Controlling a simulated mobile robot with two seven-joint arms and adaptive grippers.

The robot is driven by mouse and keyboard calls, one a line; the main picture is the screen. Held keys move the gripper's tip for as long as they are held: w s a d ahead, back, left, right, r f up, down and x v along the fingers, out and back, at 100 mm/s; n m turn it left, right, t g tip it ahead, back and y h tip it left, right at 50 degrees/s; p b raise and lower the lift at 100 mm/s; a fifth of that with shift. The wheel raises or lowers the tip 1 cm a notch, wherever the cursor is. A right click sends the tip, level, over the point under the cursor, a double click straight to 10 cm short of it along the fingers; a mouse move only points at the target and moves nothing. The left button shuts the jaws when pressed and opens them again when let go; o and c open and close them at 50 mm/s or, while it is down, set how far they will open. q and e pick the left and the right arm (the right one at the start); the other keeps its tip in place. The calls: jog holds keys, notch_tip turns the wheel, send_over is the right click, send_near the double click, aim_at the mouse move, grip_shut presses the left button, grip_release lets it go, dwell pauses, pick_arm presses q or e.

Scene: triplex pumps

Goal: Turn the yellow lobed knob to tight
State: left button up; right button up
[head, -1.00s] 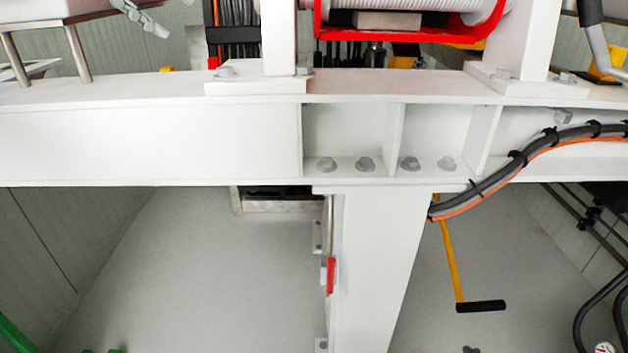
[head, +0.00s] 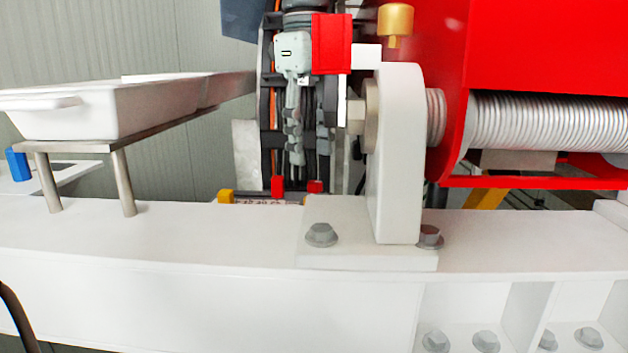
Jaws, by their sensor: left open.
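A yellow-gold knob (head: 395,19) stands on a short stem above the white bearing bracket, beside the red drum housing, in the upper middle of the head view. From this angle I cannot make out lobes or any tight mark. My right gripper is not in view.
The white bracket (head: 397,160) stands on a bolted white beam (head: 180,235). A red drum housing (head: 548,45) with a ribbed silver roller (head: 550,122) fills the right. A white tray (head: 110,105) on metal legs stands at the left.

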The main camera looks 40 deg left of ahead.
pick_arm(q)
jog(key=shift+f, duration=0.25)
notch_tip(320, 180, down, 8)
jog(key=shift+r, duration=0.25)
grip_shut()
dwell(0.3)
